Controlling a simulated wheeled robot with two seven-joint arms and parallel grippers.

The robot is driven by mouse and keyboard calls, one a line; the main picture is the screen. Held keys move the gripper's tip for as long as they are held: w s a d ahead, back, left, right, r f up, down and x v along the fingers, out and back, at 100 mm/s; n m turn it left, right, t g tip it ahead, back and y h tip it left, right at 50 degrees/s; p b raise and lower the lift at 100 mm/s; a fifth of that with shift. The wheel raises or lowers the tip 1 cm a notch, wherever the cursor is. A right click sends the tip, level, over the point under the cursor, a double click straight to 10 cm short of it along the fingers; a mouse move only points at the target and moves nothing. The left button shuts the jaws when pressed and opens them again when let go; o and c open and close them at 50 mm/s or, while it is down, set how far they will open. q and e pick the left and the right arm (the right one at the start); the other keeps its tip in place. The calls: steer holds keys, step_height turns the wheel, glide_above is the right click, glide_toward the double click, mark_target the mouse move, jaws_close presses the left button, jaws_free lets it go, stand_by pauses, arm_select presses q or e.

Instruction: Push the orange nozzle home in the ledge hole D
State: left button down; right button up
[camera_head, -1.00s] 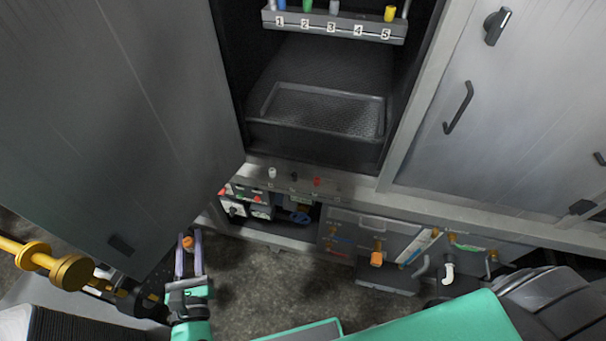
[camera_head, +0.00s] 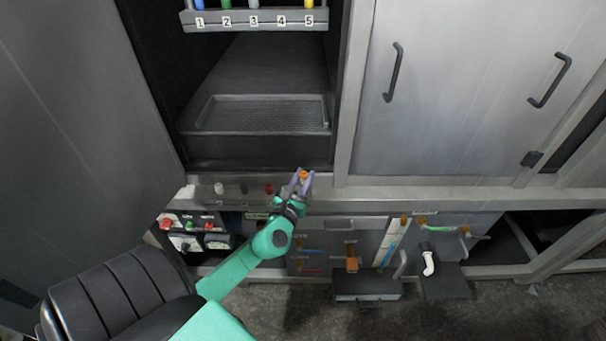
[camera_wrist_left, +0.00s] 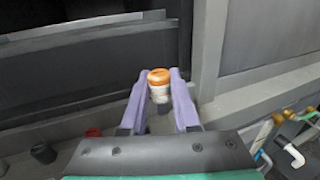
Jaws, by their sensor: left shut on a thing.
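My left gripper (camera_head: 303,179) is shut on the orange nozzle (camera_head: 303,174), at the right end of the row on the ledge (camera_head: 325,198). In the left wrist view the nozzle (camera_wrist_left: 159,77) stands roughly upright between the two purple fingers (camera_wrist_left: 159,95), with an orange top, a pale band and a dark lower part. Hole D is hidden under the gripper, so I cannot tell how deep the nozzle sits, or whether it is in the hole. My right gripper is out of view.
A white nozzle (camera_head: 219,188), a black nozzle (camera_head: 244,188) and a red nozzle (camera_head: 269,188) stand along the ledge to the left. Behind is an open chamber with a dark tray (camera_head: 262,113) and a numbered rack (camera_head: 255,20). Valves and pipes (camera_head: 352,262) sit below the ledge.

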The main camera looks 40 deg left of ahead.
arm_select(q)
steer(key=shift+n+y, duration=0.4)
steer(key=shift+y, duration=0.2)
steer(key=shift+w+a+f+b, duration=0.25)
steer(key=shift+a+f+b, duration=0.5)
steer(key=shift+f+b, duration=0.2)
steer(key=shift+w+a+f+b, duration=0.3)
steer(key=shift+a+f+b, duration=0.55)
steer(key=shift+f, duration=0.2)
steer(key=shift+w+a+f+b, duration=0.25)
steer(key=shift+a+f+b, duration=0.45)
steer(key=shift+f+b, duration=0.25)
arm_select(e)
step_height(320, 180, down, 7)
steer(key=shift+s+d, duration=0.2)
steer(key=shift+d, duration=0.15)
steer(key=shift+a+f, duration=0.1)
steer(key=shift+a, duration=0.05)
arm_select(q)
steer(key=shift+f+b, duration=0.4)
steer(key=shift+f, duration=0.15)
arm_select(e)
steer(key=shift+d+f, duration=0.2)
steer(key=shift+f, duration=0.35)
arm_select(q)
steer(key=shift+f+b, duration=1)
steer(key=shift+b, duration=0.05)
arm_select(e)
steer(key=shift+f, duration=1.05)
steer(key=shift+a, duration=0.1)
